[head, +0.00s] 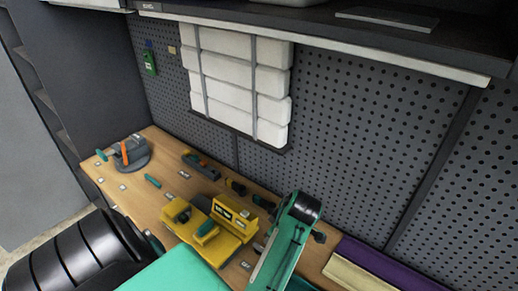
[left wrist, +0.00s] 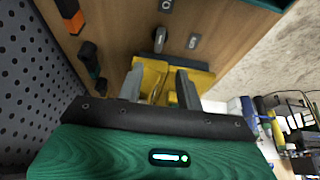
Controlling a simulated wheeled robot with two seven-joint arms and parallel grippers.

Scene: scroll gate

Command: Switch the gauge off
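A yellow device (head: 226,241) stands on the wooden bench in the head view. It has raised yellow blocks, one with small dark markings, and a green bar on top. I take it to be the gauge, but no readout or switch position can be made out. In the left wrist view my left gripper (left wrist: 158,86) has two grey fingers standing apart, with a gap between them. Yellow parts (left wrist: 153,82) show in that gap and beyond the right finger. Whether the fingers touch them I cannot tell. My left fingertips cannot be made out in the head view. My right gripper is not seen.
A grey round tool with an orange part (head: 130,153) stands at the bench's left end. Several small tools lie along the pegboard (head: 365,125). White bins (head: 238,85) hang on it, under a dark shelf. Purple and cream strips (head: 368,272) lie at the right.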

